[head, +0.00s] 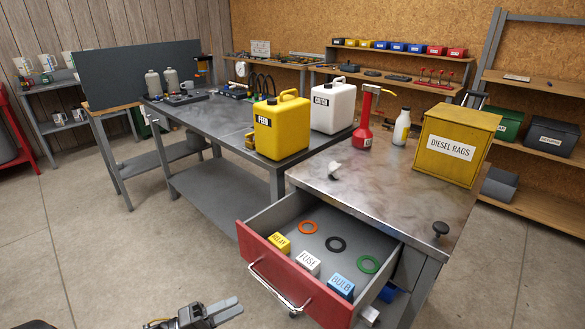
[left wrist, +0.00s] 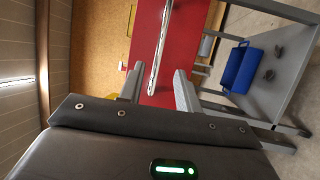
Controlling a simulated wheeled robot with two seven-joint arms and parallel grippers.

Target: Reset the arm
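My left gripper (head: 226,309) is low at the bottom of the head view, in front of and left of the open drawer. In the left wrist view its two fingers (left wrist: 158,82) stand apart with nothing gripped. The drawer's red front (head: 290,272) and its pale bar handle (head: 284,290) face me. In the left wrist view the handle (left wrist: 160,45) lies beyond the fingertips, in line with the gap, against the red front (left wrist: 203,35). My right gripper is in neither view.
The drawer holds yellow, white and blue labelled boxes and orange, black and green rings. A blue bin (left wrist: 240,68) sits low. Floor at left is clear.

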